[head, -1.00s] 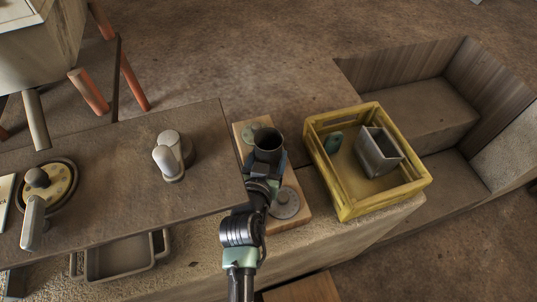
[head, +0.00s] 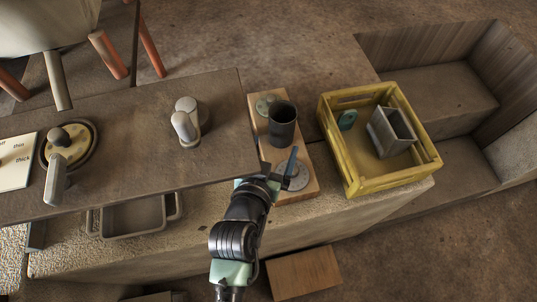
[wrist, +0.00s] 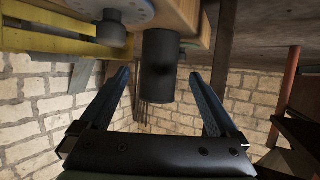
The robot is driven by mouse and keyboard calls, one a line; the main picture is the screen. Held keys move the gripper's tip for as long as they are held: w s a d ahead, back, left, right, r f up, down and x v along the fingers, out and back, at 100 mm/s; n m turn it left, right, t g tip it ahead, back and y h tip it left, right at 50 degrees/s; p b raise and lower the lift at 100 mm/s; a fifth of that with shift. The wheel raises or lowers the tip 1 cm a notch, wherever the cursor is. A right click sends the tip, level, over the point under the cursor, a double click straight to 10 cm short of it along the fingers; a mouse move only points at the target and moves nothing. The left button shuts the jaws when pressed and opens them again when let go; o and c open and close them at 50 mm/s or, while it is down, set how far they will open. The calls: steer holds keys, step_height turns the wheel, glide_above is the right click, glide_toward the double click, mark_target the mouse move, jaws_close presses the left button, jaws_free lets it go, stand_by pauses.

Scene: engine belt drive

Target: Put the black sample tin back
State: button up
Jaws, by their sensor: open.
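The black sample tin (head: 282,126) stands upright on a wooden board (head: 312,187), between a green round piece (head: 265,104) and a grey round disc with a knob (head: 293,177). My gripper (head: 274,169) is on the near side of the tin, at the board's near left edge. Its jaws are open and empty. In the wrist view the tin (wrist: 160,62) appears ahead, between the lines of my two spread fingers (wrist: 159,76), with clear gaps on both sides. My arm hides part of the board's near edge.
A yellow crate (head: 434,165) with a grey square container (head: 391,132) stands to the right of the board. A raised dark shelf (head: 120,130) with a metal-handled piece (head: 187,122) lies close on the left. A grey tray (head: 133,217) sits below it.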

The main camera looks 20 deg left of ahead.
steer(key=shift+v, duration=1.75)
steer(key=shift+d, duration=0.1)
